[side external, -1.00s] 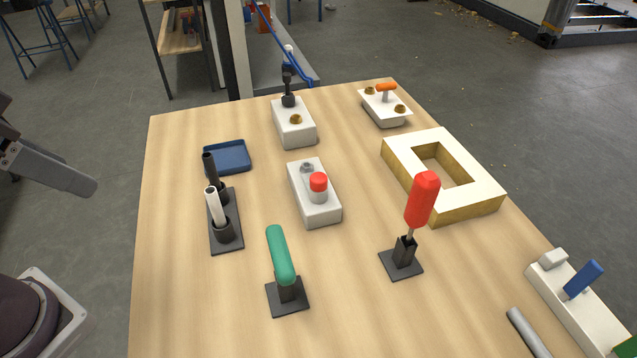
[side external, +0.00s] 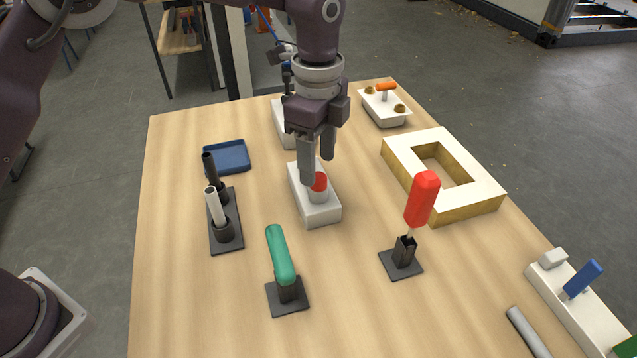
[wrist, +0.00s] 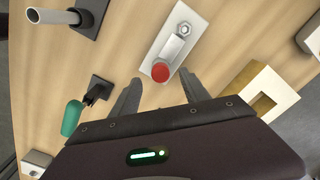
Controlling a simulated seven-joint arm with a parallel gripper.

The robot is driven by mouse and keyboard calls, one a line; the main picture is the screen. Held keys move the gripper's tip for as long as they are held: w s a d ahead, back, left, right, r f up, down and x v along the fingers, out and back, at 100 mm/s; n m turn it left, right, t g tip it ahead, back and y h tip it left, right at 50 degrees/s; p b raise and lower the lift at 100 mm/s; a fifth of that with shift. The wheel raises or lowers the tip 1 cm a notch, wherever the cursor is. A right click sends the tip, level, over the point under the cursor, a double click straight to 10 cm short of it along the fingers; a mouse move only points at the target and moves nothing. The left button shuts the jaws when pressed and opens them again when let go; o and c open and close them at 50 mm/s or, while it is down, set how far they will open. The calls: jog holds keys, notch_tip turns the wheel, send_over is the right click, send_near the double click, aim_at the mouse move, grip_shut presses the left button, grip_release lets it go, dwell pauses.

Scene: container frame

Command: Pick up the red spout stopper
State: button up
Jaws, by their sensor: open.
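The red spout stopper (side external: 320,181) sits on a short grey spout on a white block (side external: 318,214) in the middle of the table. My gripper (side external: 318,170) is above the block with its fingers pointing down, and one finger partly covers the stopper in the side view. In the wrist view the stopper (wrist: 160,72) shows as a red round cap, ahead of and between the two spread fingers (wrist: 160,92). My gripper is open and empty. I cannot tell from the side view whether a finger touches the stopper.
A metal nut (wrist: 184,30) stands on the same block. A red-handled screwdriver (side external: 422,200), a green-handled tool (side external: 281,255) and a holder with upright tubes (side external: 226,240) stand around it. A hollow wooden frame (side external: 478,207) lies right, a blue tray (side external: 228,157) left.

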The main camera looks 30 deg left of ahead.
aim_at(318, 187)
notch_tip(318, 187, down, 3)
jog(key=shift+d+r, duration=0.1)
jog(key=shift+c, duration=0.4)
grip_shut()
dwell(0.9)
